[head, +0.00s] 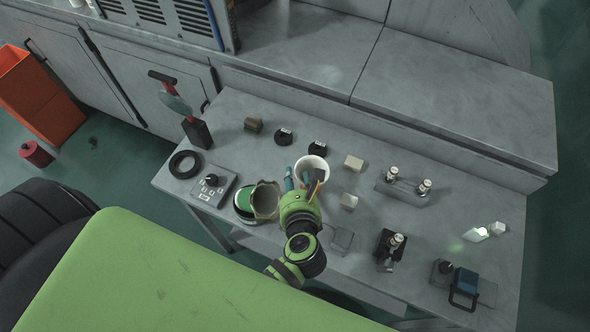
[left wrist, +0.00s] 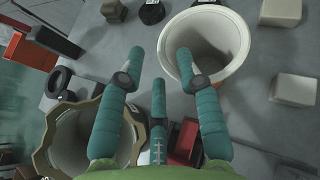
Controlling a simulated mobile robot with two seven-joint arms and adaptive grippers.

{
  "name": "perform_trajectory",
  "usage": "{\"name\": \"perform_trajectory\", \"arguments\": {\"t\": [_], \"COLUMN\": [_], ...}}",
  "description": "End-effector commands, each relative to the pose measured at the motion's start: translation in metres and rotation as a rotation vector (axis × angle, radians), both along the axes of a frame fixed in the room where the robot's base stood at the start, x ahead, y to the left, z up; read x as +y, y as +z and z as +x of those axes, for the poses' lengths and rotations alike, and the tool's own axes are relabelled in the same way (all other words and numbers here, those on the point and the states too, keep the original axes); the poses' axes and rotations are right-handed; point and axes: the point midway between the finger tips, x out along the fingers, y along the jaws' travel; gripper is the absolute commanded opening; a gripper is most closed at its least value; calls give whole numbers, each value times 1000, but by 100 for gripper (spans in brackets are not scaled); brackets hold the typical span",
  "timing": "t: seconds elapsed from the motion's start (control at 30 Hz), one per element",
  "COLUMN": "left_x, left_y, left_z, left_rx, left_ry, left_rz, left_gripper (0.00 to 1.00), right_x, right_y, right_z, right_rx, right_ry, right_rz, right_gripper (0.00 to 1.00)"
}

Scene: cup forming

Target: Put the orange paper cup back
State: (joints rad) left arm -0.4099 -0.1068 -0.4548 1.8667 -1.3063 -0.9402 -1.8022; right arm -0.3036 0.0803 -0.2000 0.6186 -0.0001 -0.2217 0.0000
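The orange paper cup (head: 322,166) stands upright on the grey table, with its pale inside and rim facing up. In the left wrist view the cup (left wrist: 238,30) is at the upper right, with a little orange below its rim. My left gripper (head: 298,178) is just beside the cup on its near left side. Its teal fingers (left wrist: 152,68) are spread, with nothing seen between them. One fingertip overlaps the cup's opening; I cannot tell whether it is inside or above. My right gripper is not in view.
A brownish container with a wavy rim (head: 265,199) stands close left of my gripper, beside a round green-and-white device (head: 243,204). Small pale blocks (head: 353,162) lie right of the cup. A metal stand (head: 402,190) and a blue-topped device (head: 465,281) are farther right.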

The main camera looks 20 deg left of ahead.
Motion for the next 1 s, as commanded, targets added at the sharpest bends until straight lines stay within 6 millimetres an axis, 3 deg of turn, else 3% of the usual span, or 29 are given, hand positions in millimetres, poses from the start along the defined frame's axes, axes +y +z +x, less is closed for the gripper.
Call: {"name": "perform_trajectory", "arguments": {"t": [0.03, 0.2, 0.4, 1.0], "left_x": [-5, -21, -34, -38], "left_y": [11, 27, 35, 40], "left_z": [-11, -40, -64, -72], "left_rx": [5, 4, 0, -2], "left_ry": [-1, -2, -1, 1], "left_rz": [-1, -2, -2, -1], "left_gripper": [35, 35, 35, 35], "right_x": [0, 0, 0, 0], "right_y": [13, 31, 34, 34], "right_z": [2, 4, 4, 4], "right_rx": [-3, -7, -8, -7], "right_ry": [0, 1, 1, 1], "right_rz": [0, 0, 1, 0], "right_gripper": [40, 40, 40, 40]}}
